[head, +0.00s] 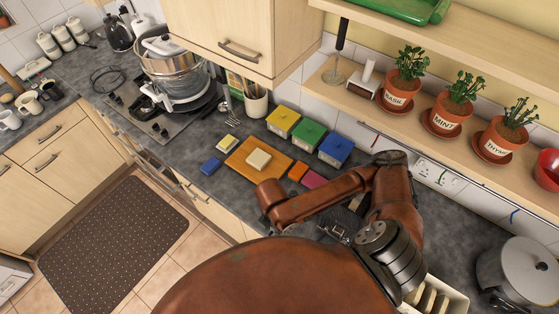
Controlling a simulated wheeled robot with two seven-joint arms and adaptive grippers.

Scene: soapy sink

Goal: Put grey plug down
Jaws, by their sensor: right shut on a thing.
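My right arm reaches over the dark worktop (285,212) in the middle of the head view. My right gripper (340,233) is low beyond my own body, beside the dark wrist. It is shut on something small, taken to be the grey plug. I cannot make out the plug itself, because my arm and body cover that spot. The sink is not clearly visible either. My left gripper is not in view.
A wooden board (240,167) bears a cream block (258,159). Yellow (283,121), green (308,135) and blue (335,150) boxes stand behind. A steel pot (520,272) and a cream rack (440,298) are at right. Potted herbs (397,90) line the shelf above.

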